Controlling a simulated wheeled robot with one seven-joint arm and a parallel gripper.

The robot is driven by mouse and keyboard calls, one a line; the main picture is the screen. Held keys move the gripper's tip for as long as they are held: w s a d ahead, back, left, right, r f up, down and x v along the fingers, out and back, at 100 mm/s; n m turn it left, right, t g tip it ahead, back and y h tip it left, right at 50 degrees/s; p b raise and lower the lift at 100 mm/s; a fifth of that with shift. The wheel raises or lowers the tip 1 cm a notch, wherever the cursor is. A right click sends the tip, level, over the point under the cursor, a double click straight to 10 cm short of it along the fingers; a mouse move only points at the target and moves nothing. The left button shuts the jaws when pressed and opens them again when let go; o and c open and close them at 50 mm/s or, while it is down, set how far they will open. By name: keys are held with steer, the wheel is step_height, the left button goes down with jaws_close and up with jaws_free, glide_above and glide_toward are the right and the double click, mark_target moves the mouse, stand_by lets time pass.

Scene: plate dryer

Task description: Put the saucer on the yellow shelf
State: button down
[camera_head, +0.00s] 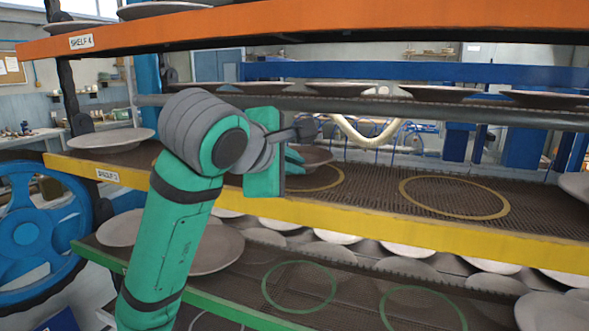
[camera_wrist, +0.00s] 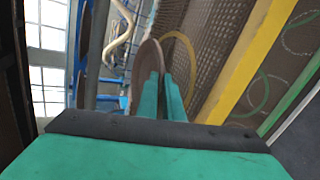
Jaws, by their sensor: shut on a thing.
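The saucer (camera_head: 316,155) is a small brownish dish, seen nearly edge-on in the wrist view (camera_wrist: 147,58). My gripper (camera_head: 292,158) is shut on its near rim, with both teal fingers (camera_wrist: 162,95) around the edge. The saucer is roughly level over the left of two yellow circles on the yellow shelf (camera_head: 373,226). That left circle (camera_head: 335,184) is partly hidden by the saucer and my arm. I cannot tell whether the saucer touches the shelf mesh.
The right yellow circle (camera_head: 455,198) is empty. A plate (camera_head: 108,139) sits at the yellow shelf's left end, another at its right edge. The orange shelf (camera_head: 330,23) is above. The green shelf (camera_head: 235,308) below holds plates and has empty green circles.

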steer(key=shift+f, duration=0.4)
steer(key=c, duration=2.2)
jaws_free()
steer(key=shift+f, duration=0.1)
steer(key=v, duration=1.2)
